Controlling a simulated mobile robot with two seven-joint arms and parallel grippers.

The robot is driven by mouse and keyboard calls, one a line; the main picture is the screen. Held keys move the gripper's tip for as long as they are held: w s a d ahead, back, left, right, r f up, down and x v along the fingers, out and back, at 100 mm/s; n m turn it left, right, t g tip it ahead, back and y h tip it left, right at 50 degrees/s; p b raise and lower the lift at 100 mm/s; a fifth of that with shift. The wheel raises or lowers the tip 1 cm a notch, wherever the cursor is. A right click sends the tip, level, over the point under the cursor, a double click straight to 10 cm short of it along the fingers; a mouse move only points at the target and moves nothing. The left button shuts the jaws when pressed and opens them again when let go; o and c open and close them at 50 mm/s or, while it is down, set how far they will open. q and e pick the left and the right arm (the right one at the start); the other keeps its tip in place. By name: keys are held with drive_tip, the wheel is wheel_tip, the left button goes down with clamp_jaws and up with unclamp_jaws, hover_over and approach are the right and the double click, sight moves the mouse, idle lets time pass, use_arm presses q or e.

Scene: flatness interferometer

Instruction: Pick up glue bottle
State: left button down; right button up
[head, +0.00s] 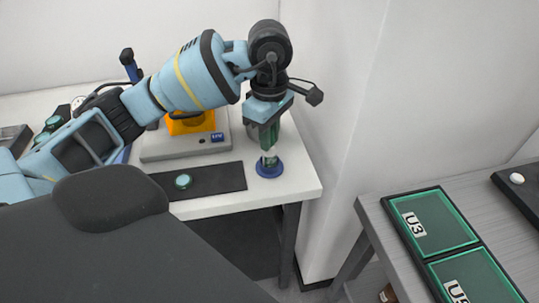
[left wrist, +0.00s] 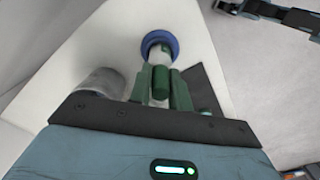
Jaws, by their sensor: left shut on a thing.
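The glue bottle (head: 269,156) stands upright at the right end of the white table, at a round blue base (head: 269,171). Its pale lower part shows below my fingers. My left gripper (head: 268,141) reaches down from above and is shut on the bottle's upper part. In the left wrist view the green fingers (left wrist: 162,94) are on both sides of the bottle (left wrist: 160,58), and a dark green piece shows between them. The blue base (left wrist: 173,40) rings the bottle's far end. My right gripper is not in view.
A grey UV unit (head: 165,147) with an orange part (head: 190,123) stands left of the bottle. A dark mat (head: 215,182) with a small green disc (head: 183,181) lies in front. A grey cylinder (left wrist: 101,83) is close beside my gripper. A wall rises at right.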

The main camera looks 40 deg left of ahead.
use_arm(q)
drive_tip(key=shift+r, duration=0.1)
idle(0.3)
drive_tip(key=shift+r, duration=0.6)
wheel_tip(320, 180, up, 2)
drive_tip(key=shift+r, duration=0.25)
drive_tip(key=s+a+b, duration=0.1)
drive_tip(key=s+a, duration=0.2)
drive_tip(key=s, duration=0.4)
drive_tip(key=s+a+r+b, duration=0.1)
drive_tip(key=s+a, duration=0.3)
drive_tip(key=s, duration=0.3)
drive_tip(key=shift+a, duration=0.15)
drive_tip(key=shift+s, duration=0.15)
